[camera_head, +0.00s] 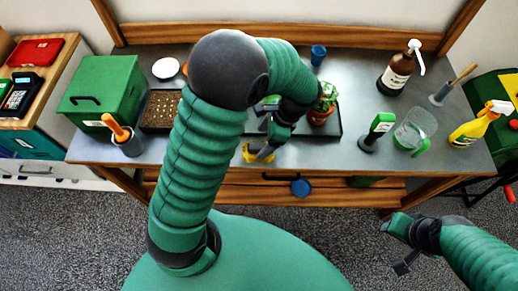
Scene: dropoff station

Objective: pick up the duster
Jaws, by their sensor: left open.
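My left gripper (262,136) is open over the front middle of the grey table, its arm reaching across from the lower left. A small yellow thing (258,153) lies just below its fingers, partly hidden; I cannot tell whether it is the duster. A wooden-handled tool (459,79) stands tilted in a grey holder at the right back, far from both grippers. An orange-handled tool (114,126) stands in a grey cup at the left front. My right gripper (394,246) is at the lower right, off the table front, fingers apart and empty.
A potted plant (321,105) stands on a dark tray right of my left gripper. A brown pump bottle (397,73), a clear jug (414,129) and a yellow spray bottle (474,129) stand at right. A green box (102,86) and a seed tray (160,111) are at left.

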